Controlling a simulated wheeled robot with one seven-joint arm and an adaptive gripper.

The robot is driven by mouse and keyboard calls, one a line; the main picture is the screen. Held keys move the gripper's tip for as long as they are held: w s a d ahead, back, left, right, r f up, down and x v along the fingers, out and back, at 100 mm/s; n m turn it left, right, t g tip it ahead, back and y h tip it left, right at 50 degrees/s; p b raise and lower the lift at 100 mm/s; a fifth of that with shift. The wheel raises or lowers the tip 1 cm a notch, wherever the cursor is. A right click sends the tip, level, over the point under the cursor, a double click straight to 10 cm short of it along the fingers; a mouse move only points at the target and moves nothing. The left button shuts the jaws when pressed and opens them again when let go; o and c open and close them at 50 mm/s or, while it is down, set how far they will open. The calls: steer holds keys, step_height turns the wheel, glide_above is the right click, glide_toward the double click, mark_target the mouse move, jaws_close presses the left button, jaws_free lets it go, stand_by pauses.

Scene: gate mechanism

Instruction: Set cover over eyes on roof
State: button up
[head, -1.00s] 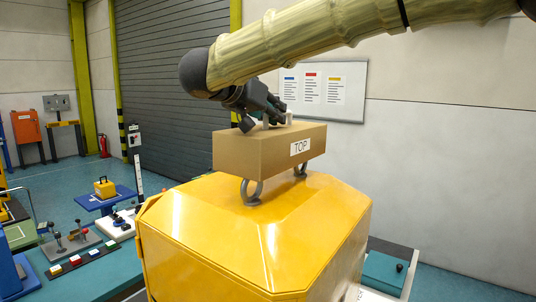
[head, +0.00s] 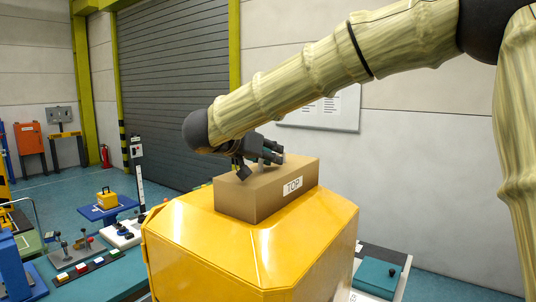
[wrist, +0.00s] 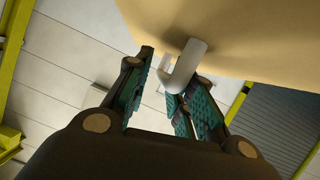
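The cover is a tan box marked TOP (head: 270,192). It sits low on the sloped yellow roof (head: 195,242) of the yellow housing, with its underside at the roof surface. The grey ring eyes do not show; the cover hides them. A pale grey handle (wrist: 193,58) stands out from the cover's upper face in the wrist view. My gripper (head: 262,164) is over the cover's top at that handle. In the wrist view my gripper (wrist: 163,78) has its fingers spread, with the handle between them and a gap beside it. Exact finger contact is unclear.
A teal-topped box (head: 378,277) stands low to the right of the housing. A bench with coloured blocks (head: 82,268) lies at the left. A roller shutter (head: 170,90) and a white board (head: 325,108) are behind.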

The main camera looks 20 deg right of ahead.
steer(key=shift+s+d+r, duration=0.1)
steer(key=shift+s+r, duration=0.15)
steer(key=shift+s, duration=0.2)
steer(key=shift+w+a+f, duration=0.15)
steer(key=shift+w+f, duration=0.1)
steer(key=shift+w, duration=0.3)
steer(key=shift+w+a+f, duration=0.15)
steer(key=shift+w+f, duration=0.1)
steer(key=shift+w, duration=0.3)
steer(key=shift+a, duration=0.1)
steer(key=s, duration=0.1)
steer(key=s+a+r+b, duration=0.1)
steer(key=s+a+b, duration=0.1)
steer(key=shift+a+r, duration=0.1)
steer(key=shift+r, duration=0.2)
steer(key=b+v, duration=0.3)
steer(key=v, duration=0.4)
steer(key=shift+s+a+r+b, duration=0.1)
steer(key=shift+a+r+b, duration=0.15)
steer(key=shift+a+b, duration=0.1)
steer(key=shift+a+r, duration=0.15)
steer(key=shift+a, duration=0.2)
steer(key=shift+s, duration=0.1)
